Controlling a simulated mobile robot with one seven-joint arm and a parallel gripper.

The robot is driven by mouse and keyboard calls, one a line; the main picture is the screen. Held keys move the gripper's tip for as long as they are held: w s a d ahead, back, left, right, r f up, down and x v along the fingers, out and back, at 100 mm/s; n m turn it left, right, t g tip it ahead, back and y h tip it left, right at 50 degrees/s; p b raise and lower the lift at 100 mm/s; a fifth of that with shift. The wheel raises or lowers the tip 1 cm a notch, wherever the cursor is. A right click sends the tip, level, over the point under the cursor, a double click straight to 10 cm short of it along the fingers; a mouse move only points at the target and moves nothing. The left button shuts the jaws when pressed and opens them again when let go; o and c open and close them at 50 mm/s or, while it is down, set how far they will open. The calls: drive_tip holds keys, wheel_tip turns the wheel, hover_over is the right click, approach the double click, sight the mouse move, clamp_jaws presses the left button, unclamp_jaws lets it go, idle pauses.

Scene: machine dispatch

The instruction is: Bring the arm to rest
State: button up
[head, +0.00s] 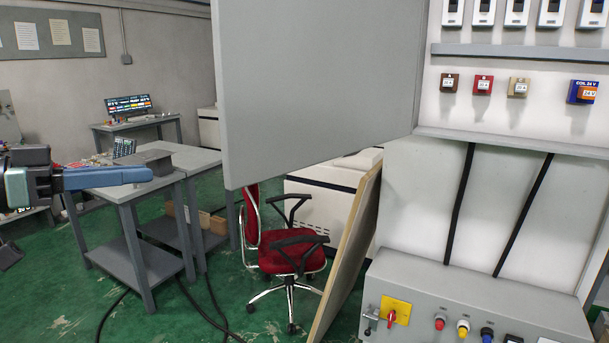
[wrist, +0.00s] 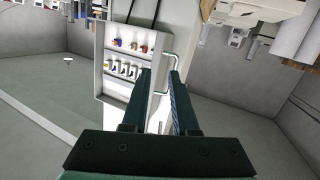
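My gripper (head: 146,174) shows at the left of the head view, held out level and pointing right. It appears in front of the grey work table, well above the floor. In the wrist view the two dark fingers (wrist: 160,76) stand apart with a gap between them and nothing in it. In the head view the fingers overlap, so the gap does not show there. Most of my arm is out of frame.
A large grey cabinet door (head: 320,85) stands open near the middle. The electrical cabinet (head: 425,210) with switches is at the right. A red chair (head: 290,255), a leaning board (head: 350,250) and a grey table (head: 130,190) stand on the green floor. Dark cables lie there.

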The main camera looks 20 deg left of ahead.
drive_tip(key=w+d+f+n+g+y, duration=0.1)
drive_tip(key=w+d+f+n+y, duration=0.25)
drive_tip(key=w+d+f, duration=0.85)
drive_tip(key=w+d+f+t+y, duration=0.1)
drive_tip(key=d+y, duration=0.1)
drive_tip(key=d, duration=0.6)
drive_tip(key=w+d+y, duration=0.2)
drive_tip(key=d, duration=0.7)
drive_tip(key=s+d+r+t, duration=0.3)
drive_tip(key=s+d, duration=0.3)
drive_tip(key=d, duration=0.4)
drive_tip(key=s+r+t, duration=0.5)
drive_tip(key=s+r, duration=0.1)
drive_tip(key=r, duration=0.7)
drive_tip(key=s+r+t, duration=0.5)
drive_tip(key=s+r, duration=0.2)
drive_tip(key=r, duration=0.5)
drive_tip(key=shift+a+r+n, duration=0.35)
drive_tip(key=shift+a+n, duration=0.1)
drive_tip(key=shift+f, duration=0.1)
